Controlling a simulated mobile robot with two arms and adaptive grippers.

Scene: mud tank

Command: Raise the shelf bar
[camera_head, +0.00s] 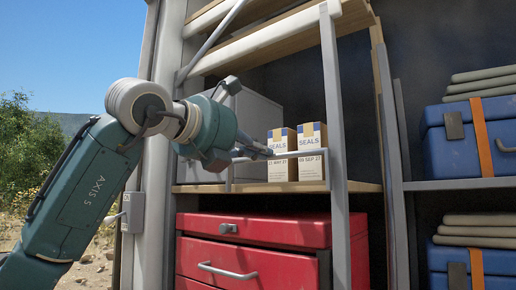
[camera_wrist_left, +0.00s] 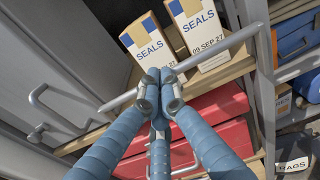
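The shelf bar (camera_head: 306,154) is a thin grey rod across the front of the middle shelf, before two white-and-tan SEALS boxes (camera_head: 282,153). In the left wrist view the bar (camera_wrist_left: 215,56) runs slantwise, passing at my blue fingertips. My left gripper (camera_head: 259,151) is at the left part of the bar. Its fingers (camera_wrist_left: 160,88) are drawn together on the bar and hide a short piece of it. The bar stands low, in front of the boxes' lower half. My right gripper is not in view.
A red drawer chest (camera_head: 250,262) stands below the shelf (camera_head: 360,187). A grey upright (camera_head: 336,130) stands right of the boxes. A grey cabinet (camera_head: 255,110) is behind my left gripper. Blue cases (camera_head: 455,150) with folded cloths lie at the right.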

